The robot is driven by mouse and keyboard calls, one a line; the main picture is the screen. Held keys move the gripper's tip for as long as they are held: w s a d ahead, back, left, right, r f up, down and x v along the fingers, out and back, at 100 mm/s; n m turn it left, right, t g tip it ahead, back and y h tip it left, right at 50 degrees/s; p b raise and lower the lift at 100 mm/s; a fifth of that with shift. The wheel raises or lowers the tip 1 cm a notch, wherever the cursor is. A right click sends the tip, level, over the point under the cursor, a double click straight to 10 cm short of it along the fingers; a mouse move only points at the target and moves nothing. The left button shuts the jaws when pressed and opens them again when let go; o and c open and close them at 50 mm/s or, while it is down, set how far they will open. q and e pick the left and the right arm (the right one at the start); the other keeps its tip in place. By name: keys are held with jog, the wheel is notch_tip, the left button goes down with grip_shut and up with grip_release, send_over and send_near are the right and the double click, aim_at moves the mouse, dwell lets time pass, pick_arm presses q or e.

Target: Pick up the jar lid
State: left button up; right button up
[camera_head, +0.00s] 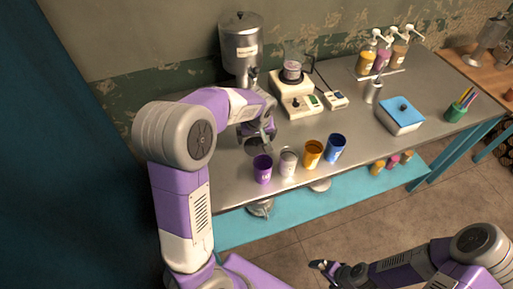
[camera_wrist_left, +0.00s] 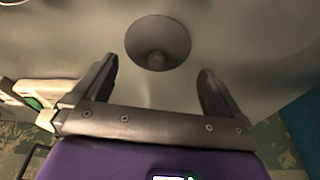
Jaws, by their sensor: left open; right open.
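The jar lid (camera_wrist_left: 158,43), a round dark grey disc with a small knob in its middle, lies on the metal table. In the left wrist view it is just beyond the fingertips of my left gripper (camera_wrist_left: 157,68), roughly centred between them and not held. My left gripper is open and empty. In the head view my left gripper (camera_head: 258,130) points down over the table, behind the row of cups, and largely hides the lid's spot. My right gripper (camera_head: 326,266) is open and empty, low at the bottom of the head view, away from the table.
A purple cup (camera_head: 262,169), a clear glass (camera_head: 288,162), an orange cup (camera_head: 313,154) and a blue cup (camera_head: 335,148) stand along the front edge. Behind are a metal dispenser (camera_head: 241,45) and a jar (camera_head: 293,70) on a white appliance (camera_head: 297,98). A blue-topped box (camera_head: 401,115) stands right.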

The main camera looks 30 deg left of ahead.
aim_at(257, 141)
pick_arm(q)
jog(key=x, duration=0.2)
jog(key=b+x, duration=0.1)
jog(key=x, duration=0.1)
jog(key=shift+w+d+f, duration=0.15)
jog(key=shift+w+f, duration=0.15)
jog(key=c, duration=0.6)
jog(key=shift+r, duration=0.1)
jog(key=shift+c, duration=0.2)
